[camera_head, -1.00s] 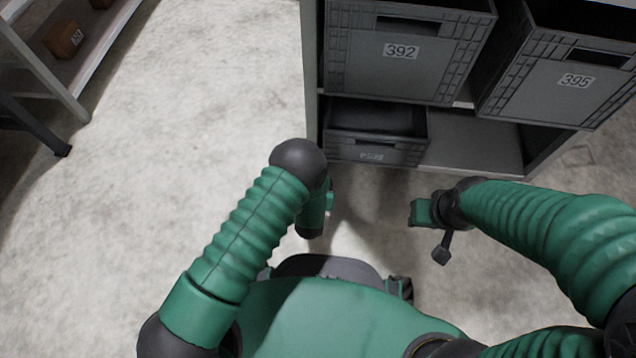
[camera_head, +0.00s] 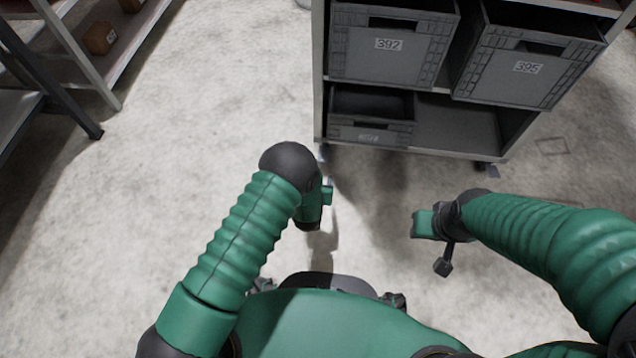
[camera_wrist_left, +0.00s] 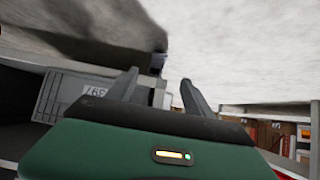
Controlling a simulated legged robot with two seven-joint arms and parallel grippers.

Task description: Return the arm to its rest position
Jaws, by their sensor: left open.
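My left arm (camera_head: 245,235) comes in from the left, bent at a dark joint, with its hand hanging down in front of my body. The left gripper shows in the left wrist view (camera_wrist_left: 160,84), its two dark fingers apart and nothing between them. In the head view its fingers are hidden or too small to make out. My right arm (camera_head: 545,240) reaches in from the right, and its hand (camera_head: 428,225) is in front of my body, apart from the shelf. I cannot make out its fingers clearly. No held object shows in either hand.
A shelf unit (camera_head: 318,100) stands ahead with grey crates 392 (camera_head: 388,60) and 395 (camera_head: 527,85), and a lower crate (camera_head: 368,136). Another rack (camera_head: 75,65) with brown boxes (camera_head: 101,39) is at the upper left. Bare floor (camera_head: 215,110) lies between them.

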